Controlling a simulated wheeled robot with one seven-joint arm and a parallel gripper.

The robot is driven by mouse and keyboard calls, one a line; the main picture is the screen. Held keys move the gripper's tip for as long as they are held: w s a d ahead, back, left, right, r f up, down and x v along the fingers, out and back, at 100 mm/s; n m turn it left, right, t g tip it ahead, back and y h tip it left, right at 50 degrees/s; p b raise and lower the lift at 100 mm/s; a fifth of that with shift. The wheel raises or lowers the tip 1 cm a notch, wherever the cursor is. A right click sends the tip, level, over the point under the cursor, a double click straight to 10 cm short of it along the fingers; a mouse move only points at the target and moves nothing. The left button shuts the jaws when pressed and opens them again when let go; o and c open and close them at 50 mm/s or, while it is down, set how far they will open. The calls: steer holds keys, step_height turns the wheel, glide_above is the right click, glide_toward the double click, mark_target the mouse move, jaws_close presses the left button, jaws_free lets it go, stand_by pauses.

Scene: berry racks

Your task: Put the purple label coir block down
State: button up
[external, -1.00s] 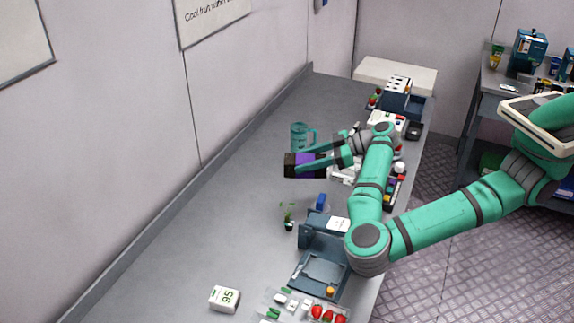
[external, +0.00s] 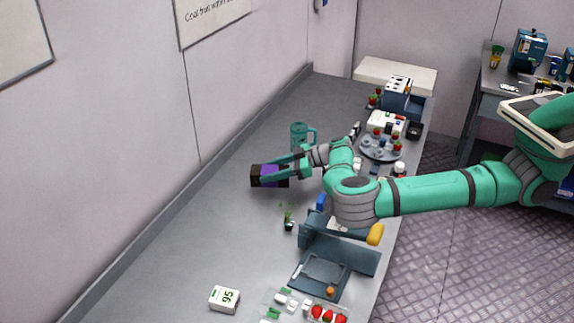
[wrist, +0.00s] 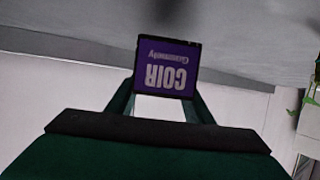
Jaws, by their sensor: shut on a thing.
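The coir block is dark brown with a purple label (external: 268,176). My gripper (external: 279,176) is shut on it, over the left-middle part of the grey bench in the external view. In the wrist view the purple label (wrist: 167,66) reads COIR upside down, and the block sits between my two green fingers. I cannot tell for sure whether the block's underside touches the bench or is a little above it.
A teal mug (external: 299,137) stands just behind my gripper. A small potted plant (external: 288,218) stands in front of it. A blue-grey stand (external: 322,272) is to the right. The bench left of the block is bare.

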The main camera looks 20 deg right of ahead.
steer(key=shift+w+a+f, duration=0.2)
steer(key=shift+w+f, duration=0.1)
steer(key=shift+f, duration=1.55)
steer(key=o, duration=1.3)
steer(key=shift+s+f, duration=0.1)
steer(key=v, duration=1.2)
steer(key=shift+d, duration=0.1)
